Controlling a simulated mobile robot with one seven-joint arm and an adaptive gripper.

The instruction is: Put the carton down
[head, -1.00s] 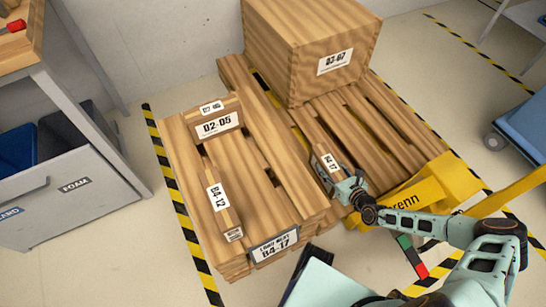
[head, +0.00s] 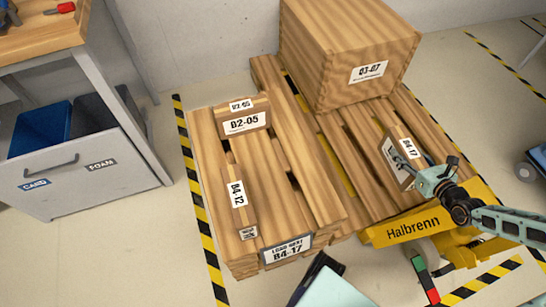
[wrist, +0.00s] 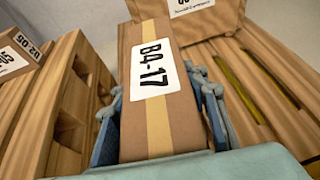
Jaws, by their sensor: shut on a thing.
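My gripper (head: 428,178) is shut on a brown carton (head: 389,150) labelled B4-17, with its fingers on either side of it. In the wrist view the carton (wrist: 150,130) stands between the two blue fingers, label and tape strip facing the camera. In the head view it is over the slats of the right pallet (head: 352,150), in front of the large crate. I cannot tell whether its underside touches the slats. A sign reading LOAD NEXT B4-17 (head: 286,248) is on the front edge of the left pallet (head: 285,170).
A large wooden crate (head: 330,60) labelled 03-07 fills the right pallet's back. Cartons B2-05 (head: 262,118) and B4-12 (head: 247,215) sit on the left pallet. A yellow Halbrenn pallet truck (head: 440,215) is at the right pallet's front. A workbench with bins (head: 90,180) stands left.

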